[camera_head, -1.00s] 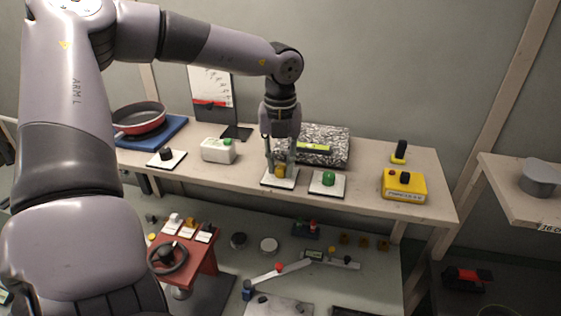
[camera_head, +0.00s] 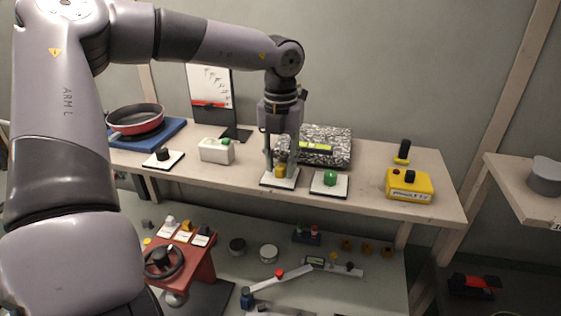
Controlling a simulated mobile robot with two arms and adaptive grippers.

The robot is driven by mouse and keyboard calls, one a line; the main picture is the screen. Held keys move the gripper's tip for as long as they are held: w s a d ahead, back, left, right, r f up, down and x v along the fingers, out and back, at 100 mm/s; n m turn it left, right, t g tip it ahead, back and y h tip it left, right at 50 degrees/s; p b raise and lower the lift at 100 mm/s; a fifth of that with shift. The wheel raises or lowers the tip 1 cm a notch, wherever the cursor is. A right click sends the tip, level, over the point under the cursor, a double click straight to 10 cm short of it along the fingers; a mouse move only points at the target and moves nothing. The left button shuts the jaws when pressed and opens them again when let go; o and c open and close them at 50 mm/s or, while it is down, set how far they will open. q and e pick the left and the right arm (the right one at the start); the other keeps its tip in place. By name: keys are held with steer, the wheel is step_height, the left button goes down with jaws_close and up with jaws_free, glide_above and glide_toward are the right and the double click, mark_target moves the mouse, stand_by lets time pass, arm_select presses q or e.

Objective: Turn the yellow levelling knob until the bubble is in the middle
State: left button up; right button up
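The yellow levelling knob (camera_head: 280,171) stands on a small white plate (camera_head: 268,182) near the front edge of the bench. My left gripper (camera_head: 281,168) points down over it, with one finger on either side. The fingers look spread, with a narrow gap to the knob. Behind it lies a speckled stone block (camera_head: 335,138) carrying a yellow-green level vial (camera_head: 316,148). The bubble is too small to make out, and the gripper partly covers the block's left end. My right gripper is not in view.
A green knob (camera_head: 330,177) on a white plate stands close to the right. A white box with a green button (camera_head: 216,150) is to the left. A yellow box (camera_head: 409,184), a red pan (camera_head: 135,119) and a black stand (camera_head: 236,133) are farther off.

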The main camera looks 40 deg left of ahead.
mark_target(281, 165)
arm_select(q)
steer(key=shift+o, duration=1.2)
step_height(281, 165, up, 12)
steer(key=shift+f, duration=0.1)
